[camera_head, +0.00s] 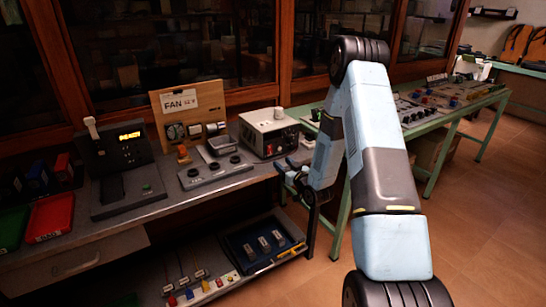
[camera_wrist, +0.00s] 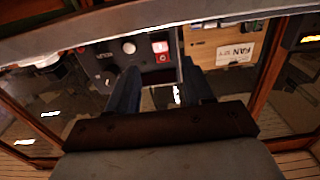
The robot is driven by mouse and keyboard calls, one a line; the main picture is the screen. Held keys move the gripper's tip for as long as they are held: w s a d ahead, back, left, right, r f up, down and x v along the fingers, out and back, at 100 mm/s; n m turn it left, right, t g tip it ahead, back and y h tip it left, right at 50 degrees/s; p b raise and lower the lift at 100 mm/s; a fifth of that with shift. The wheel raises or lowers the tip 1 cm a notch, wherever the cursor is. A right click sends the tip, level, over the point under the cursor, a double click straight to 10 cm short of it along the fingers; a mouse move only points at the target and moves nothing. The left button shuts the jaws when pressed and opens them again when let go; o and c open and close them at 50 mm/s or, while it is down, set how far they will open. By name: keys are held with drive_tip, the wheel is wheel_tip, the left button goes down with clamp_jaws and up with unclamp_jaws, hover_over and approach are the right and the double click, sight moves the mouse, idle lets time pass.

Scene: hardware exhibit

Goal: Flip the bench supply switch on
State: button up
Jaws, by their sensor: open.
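The bench supply (camera_head: 268,128) is a pale box with a dark front panel, standing at the right end of the left bench. In the wrist view its dark panel (camera_wrist: 105,62) shows a round pale knob and a small red part (camera_wrist: 160,46), which may be the switch. Whether the switch is on or off cannot be told. My gripper (camera_head: 288,170) is in front of the supply's right side, over the bench end, and empty. In the wrist view my gripper (camera_wrist: 160,75) has its two fingers apart, with the left finger overlapping the panel's edge.
A wooden FAN board (camera_head: 190,110) stands left of the supply, with a grey control box (camera_head: 215,170) before it. A dark device with a lever (camera_head: 115,150) stands farther left. A green-framed table (camera_head: 440,105) is at right. The floor at right is clear.

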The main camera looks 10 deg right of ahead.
sight(270, 153)
drive_tip(key=x, duration=0.8)
drive_tip(key=shift+w, duration=0.1)
clamp_jaws()
